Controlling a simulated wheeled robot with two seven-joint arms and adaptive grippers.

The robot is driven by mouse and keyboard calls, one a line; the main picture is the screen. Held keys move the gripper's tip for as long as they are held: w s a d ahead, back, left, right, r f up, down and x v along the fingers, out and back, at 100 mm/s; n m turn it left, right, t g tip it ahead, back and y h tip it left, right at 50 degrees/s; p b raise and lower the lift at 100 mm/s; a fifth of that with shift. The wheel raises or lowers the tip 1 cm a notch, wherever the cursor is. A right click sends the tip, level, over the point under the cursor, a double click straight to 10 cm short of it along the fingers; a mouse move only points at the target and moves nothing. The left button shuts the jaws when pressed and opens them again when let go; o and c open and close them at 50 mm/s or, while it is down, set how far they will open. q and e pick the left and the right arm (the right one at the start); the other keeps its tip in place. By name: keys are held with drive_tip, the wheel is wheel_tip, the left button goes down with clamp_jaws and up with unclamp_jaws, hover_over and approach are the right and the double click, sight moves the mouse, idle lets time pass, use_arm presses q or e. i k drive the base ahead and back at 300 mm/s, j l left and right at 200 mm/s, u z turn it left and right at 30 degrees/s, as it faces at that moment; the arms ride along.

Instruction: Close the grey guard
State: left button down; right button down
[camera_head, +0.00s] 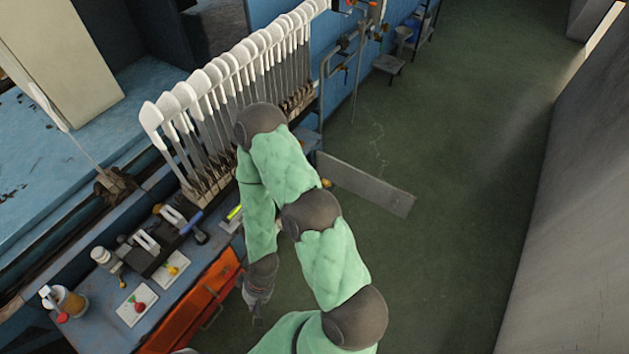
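The grey guard (368,186) is a flat rectangular panel. It sticks out from the blue machine side over the green floor, pointing right and slightly toward me. Its left end is close to my green-sleeved arm and the machine's edge. My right gripper (257,312) hangs low, left of my arm's middle joints, beside the orange drawer front. It is well below and left of the guard in the picture and apart from it. Its fingers are small and dark, and I cannot tell whether they are open. My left gripper is out of view.
A row of white-topped sock boards (240,72) stands along the machine behind my arm. A blue bench (95,318) with small tools and cards is at lower left, above an orange drawer (190,312). The green floor (455,215) right of the guard is clear up to a grey wall (585,200).

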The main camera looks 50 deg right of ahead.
sight(379, 191)
drive_tip(key=l+u, duration=0.3)
drive_tip(key=k+l+u, duration=0.15)
drive_tip(key=l+u, duration=0.15)
drive_tip(key=l, duration=0.15)
drive_tip(key=k+l+u, duration=0.15)
drive_tip(key=l+u, duration=0.15)
drive_tip(key=k+l+u, duration=0.15)
drive_tip(key=l+u, duration=0.15)
drive_tip(key=k+l, duration=0.3)
drive_tip(key=l, duration=0.2)
drive_tip(key=k+l, duration=0.3)
drive_tip(key=l, duration=0.15)
drive_tip(key=k+l, duration=0.3)
drive_tip(key=l, duration=0.2)
drive_tip(key=k+l, duration=0.3)
drive_tip(key=l, duration=0.2)
drive_tip(key=k+l, duration=0.3)
drive_tip(key=l, duration=0.15)
drive_tip(key=k+l, duration=0.3)
drive_tip(key=l, duration=0.2)
drive_tip(key=k+l, duration=0.3)
drive_tip(key=l, duration=0.2)
drive_tip(key=k+l+u, duration=0.1)
drive_tip(key=l+u, duration=0.15)
drive_tip(key=l, duration=0.25)
